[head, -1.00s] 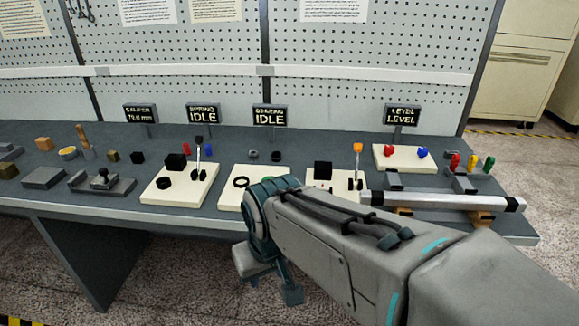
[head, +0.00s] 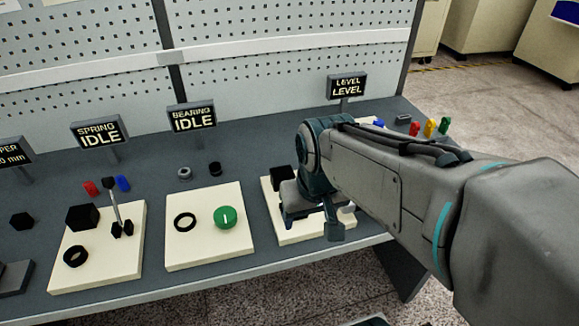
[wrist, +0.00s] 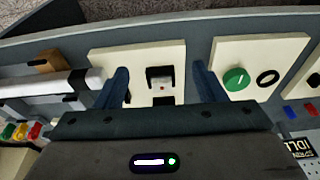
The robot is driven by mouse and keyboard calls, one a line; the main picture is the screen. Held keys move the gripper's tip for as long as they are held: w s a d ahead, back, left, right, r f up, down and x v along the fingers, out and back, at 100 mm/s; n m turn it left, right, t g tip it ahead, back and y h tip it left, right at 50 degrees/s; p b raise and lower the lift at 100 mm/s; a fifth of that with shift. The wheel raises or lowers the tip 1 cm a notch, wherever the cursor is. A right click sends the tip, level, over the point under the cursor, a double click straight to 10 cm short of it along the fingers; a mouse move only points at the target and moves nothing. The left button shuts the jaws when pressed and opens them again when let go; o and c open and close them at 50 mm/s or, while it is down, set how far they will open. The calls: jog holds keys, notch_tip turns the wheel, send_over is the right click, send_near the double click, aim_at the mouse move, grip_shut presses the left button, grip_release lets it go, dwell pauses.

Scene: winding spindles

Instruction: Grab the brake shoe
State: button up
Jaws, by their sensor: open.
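My gripper (head: 312,220) is over the cream plate (head: 268,206) right of the green-button plate, fingers pointing down and apart. In the wrist view my gripper (wrist: 160,82) is open, its two blue fingers on either side of a small dark piece with a pale middle (wrist: 159,72). This piece is on or just above the plate, and I cannot tell for sure that it is the brake shoe. Nothing is visibly held. A black block (head: 281,178) is at the plate's back left corner. My arm and gripper hide much of this plate in the head view.
The plate to the left bears a black ring (head: 185,221) and a green button (head: 225,217). A pale bar (wrist: 40,88) lies on the other side. Signs stand behind.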

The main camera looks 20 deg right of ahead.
jog(key=w+r+g+p, duration=0.2)
jog(key=w+r+p, duration=0.3)
jog(key=w, duration=0.7)
jog(key=shift+g, duration=0.3)
jog(key=f, duration=0.8)
jog(key=shift+w+f, duration=0.2)
jog(key=shift+f, duration=0.2)
jog(key=shift+d+f+p, duration=0.2)
jog(key=shift+f+p, duration=0.4)
jog(key=shift+f, duration=2.2)
jog(key=c, duration=1.2)
jog(key=shift+r, duration=0.1)
